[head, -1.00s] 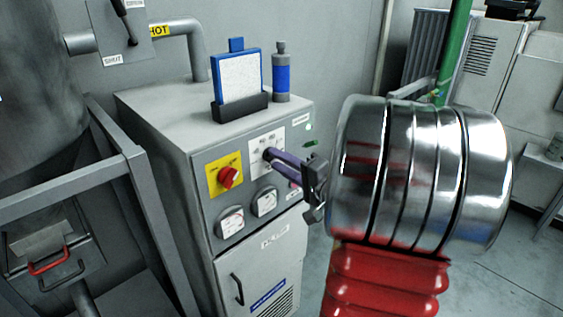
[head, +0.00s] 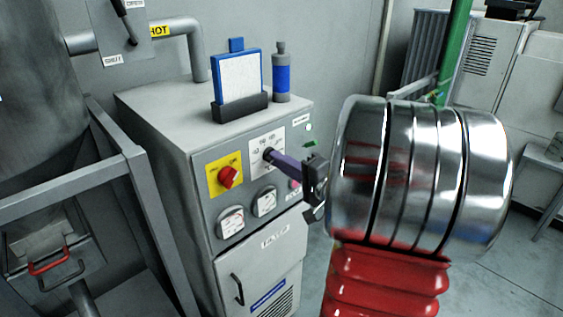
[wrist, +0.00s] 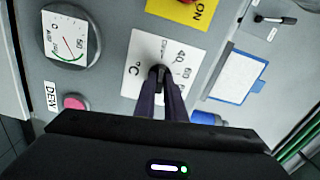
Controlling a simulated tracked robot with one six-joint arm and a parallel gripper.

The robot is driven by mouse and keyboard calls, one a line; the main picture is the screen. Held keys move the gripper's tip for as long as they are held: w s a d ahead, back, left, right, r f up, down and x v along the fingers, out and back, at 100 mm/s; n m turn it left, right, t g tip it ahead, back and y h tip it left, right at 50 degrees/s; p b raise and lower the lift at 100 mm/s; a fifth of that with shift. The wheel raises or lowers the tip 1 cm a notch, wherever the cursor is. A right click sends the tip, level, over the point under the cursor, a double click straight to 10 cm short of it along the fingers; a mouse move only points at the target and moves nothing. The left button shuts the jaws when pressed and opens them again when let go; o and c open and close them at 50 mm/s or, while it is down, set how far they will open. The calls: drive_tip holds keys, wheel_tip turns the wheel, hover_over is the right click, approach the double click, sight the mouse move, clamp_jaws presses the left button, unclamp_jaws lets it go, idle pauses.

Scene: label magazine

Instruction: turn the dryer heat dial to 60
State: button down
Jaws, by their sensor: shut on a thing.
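The dryer (head: 160,125) is a grey cabinet left of my arm. Its heat dial is a dark knob on a white scale plate (head: 257,150); the plate also shows in the wrist view (wrist: 143,66), with a °C mark and numbers including 40, 60 and 80. My gripper (head: 268,155) has purple fingers reaching to the dial from the right. In the wrist view the gripper (wrist: 161,80) is shut on the dark knob (wrist: 157,72), with the fingers on either side of it. The fingers cover much of the knob, and I cannot tell which number it points to.
Beside the dial are a red switch on a yellow plate (head: 228,177) and round gauges (head: 264,201) below. A pink button (wrist: 75,102) sits near the dial. A blue-framed clipboard (head: 238,75) and a blue bottle (head: 281,78) stand on top. A grey frame (head: 125,150) stands at left.

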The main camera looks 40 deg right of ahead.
drive_tip(key=shift+f, duration=0.15)
drive_tip(key=shift+m, duration=7.7)
drive_tip(key=shift+f, duration=0.1)
drive_tip(key=c, duration=1.8)
unclamp_jaws()
drive_tip(key=shift+r, duration=0.2)
drive_tip(key=shift+d, duration=0.1)
drive_tip(key=shift+s+d, duration=0.15)
drive_tip(key=shift+s, duration=6.75)
